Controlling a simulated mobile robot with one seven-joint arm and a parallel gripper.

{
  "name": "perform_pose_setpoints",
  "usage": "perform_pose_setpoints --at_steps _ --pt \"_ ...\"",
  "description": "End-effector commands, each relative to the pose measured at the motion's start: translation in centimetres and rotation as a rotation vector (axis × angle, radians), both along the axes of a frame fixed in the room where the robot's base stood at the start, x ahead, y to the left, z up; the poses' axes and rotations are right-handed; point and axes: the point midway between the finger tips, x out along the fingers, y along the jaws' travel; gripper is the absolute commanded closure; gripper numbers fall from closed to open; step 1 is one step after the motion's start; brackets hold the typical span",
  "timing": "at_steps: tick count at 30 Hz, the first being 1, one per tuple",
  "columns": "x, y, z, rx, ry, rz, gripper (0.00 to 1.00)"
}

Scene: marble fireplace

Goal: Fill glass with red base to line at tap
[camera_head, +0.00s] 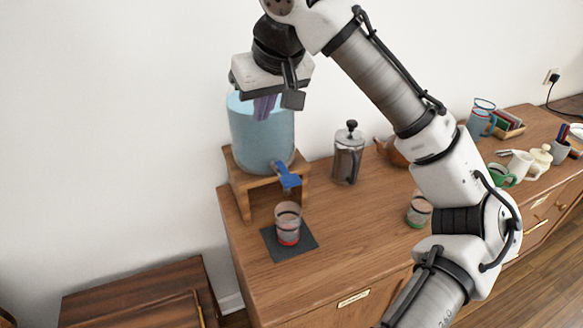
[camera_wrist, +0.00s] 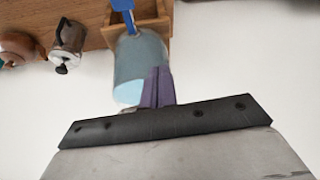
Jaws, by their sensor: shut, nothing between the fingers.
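The glass with the red base (camera_head: 288,226) stands upright on a dark square mat (camera_head: 270,242) below the tap. A dark line runs around the glass; I cannot tell whether there is water in it. The blue tap (camera_head: 287,177) sticks out at the front of a light blue dispenser tank (camera_head: 262,140) on a wooden stand (camera_head: 240,190). The tank (camera_wrist: 140,62) and the blue tap (camera_wrist: 124,8) also show in the wrist view. My gripper (camera_head: 265,108) is shut and empty, with its purple fingers (camera_wrist: 157,88) in front of or above the tank's upper part.
A French press (camera_head: 348,153) stands right of the dispenser. A glass with a green base (camera_head: 419,211) is partly behind my arm. The wall is close behind.

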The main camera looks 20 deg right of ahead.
Motion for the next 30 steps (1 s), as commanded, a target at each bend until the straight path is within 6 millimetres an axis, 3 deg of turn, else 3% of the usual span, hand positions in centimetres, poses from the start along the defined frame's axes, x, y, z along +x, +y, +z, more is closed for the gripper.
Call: perform_pose_setpoints --at_steps 3,9,22,30 --pt "-2.6 -3.0 0.0 -0.028 0.094 -0.081 1.0" --pt "-4.5 -4.8 0.1 -0.043 0.162 -0.131 1.0" --pt "-4.4 -4.8 -0.3 -0.042 0.164 -0.131 1.0" --pt "-3.3 -4.8 -4.1 -0.039 0.165 -0.13 1.0"
